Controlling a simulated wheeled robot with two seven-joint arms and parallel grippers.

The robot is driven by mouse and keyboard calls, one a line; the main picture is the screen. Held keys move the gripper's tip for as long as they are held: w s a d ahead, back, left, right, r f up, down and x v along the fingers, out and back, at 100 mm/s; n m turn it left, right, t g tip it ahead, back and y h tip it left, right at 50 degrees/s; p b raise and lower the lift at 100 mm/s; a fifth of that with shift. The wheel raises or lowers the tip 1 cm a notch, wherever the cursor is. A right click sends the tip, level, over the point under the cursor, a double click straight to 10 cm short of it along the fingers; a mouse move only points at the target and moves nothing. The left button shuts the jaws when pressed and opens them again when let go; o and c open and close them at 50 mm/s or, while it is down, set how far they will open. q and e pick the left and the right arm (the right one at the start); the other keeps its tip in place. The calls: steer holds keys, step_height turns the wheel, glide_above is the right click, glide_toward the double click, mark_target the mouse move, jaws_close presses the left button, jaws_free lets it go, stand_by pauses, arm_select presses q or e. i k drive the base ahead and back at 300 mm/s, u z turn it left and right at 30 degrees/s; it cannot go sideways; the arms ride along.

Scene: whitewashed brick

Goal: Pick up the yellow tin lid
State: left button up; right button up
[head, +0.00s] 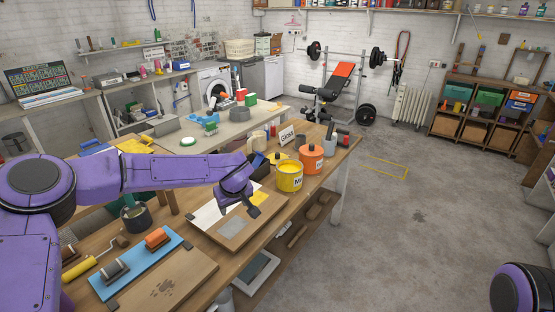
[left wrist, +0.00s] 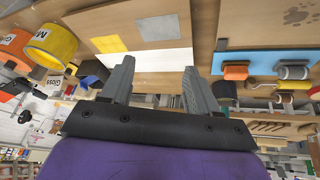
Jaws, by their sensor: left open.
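The yellow tin (head: 290,182) stands upright on the workbench, just right of my left gripper. A small yellow piece (head: 281,157) shows at the back of its top; I cannot tell whether this is the lid. In the left wrist view the tin (left wrist: 48,42) lies at the upper left, outside my fingers. My left gripper (head: 241,199) is open and empty, above the board with the white sheet and a yellow patch (head: 254,212). Its two fingers (left wrist: 158,68) stand apart in the left wrist view. My right gripper is out of view.
The floor (head: 420,230) right of the bench is clear.

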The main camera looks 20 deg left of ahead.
mark_target(275, 157)
steer(key=u, duration=0.05)
steer(key=i, duration=2)
steer(key=z, duration=0.05)
